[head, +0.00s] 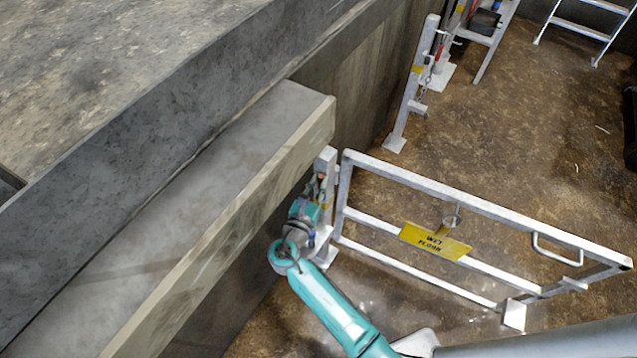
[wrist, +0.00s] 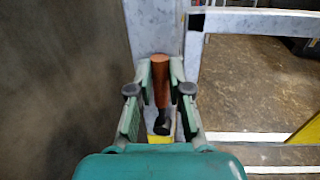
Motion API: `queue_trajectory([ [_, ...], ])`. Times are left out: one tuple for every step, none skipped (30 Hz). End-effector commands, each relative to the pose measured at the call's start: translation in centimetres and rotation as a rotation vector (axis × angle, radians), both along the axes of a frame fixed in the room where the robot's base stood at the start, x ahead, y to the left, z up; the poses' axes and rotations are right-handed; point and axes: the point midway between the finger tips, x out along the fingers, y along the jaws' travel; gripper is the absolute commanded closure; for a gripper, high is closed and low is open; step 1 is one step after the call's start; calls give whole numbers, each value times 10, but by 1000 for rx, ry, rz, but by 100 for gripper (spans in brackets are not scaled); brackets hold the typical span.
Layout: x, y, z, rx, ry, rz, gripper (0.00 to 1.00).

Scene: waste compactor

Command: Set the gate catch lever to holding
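The gate catch lever shows in the wrist view as an orange-brown round grip (wrist: 160,82) with a dark end toward me. It stands in front of a pale metal post (wrist: 156,30). My gripper (wrist: 161,76) has one finger on each side of the grip, the tips very close to it. I cannot tell whether they press on it. In the head view my gripper (head: 308,210) is at the gate post (head: 327,162), beside the concrete ledge, and it hides most of the catch. The barrier gate (head: 455,203) stands just right of that post.
The concrete ledge (head: 235,205) runs close along the left of my arm. Another post (head: 408,112) with a chain stands farther back, near ladders (head: 583,28). Brown floor (head: 510,120) lies open behind the gate.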

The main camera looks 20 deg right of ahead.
Motion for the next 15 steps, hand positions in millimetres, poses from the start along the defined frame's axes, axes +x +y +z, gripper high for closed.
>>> queue_trajectory([
  [0, 0, 0, 0, 0, 0, 100],
  [0, 0, 0, 0, 0, 0, 100],
  [0, 0, 0, 0, 0, 0, 100],
  [0, 0, 0, 0, 0, 0, 100],
  [0, 0, 0, 0, 0, 0, 100],
  [0, 0, 0, 0, 0, 0, 100],
  [0, 0, 0, 1, -1, 0, 100],
  [0, 0, 0, 1, -1, 0, 100],
  [-1, 0, 0, 3, -4, 0, 100],
  [-1, -1, 0, 6, -7, 0, 100],
  [-1, -1, 0, 9, -11, 0, 100],
  [-2, -1, 0, 13, -17, 0, 100],
  [-3, -2, 0, 17, -23, 0, 100],
  [-4, -3, 0, 23, -31, 0, 100],
  [-5, -4, -1, 31, -43, 0, 100],
])
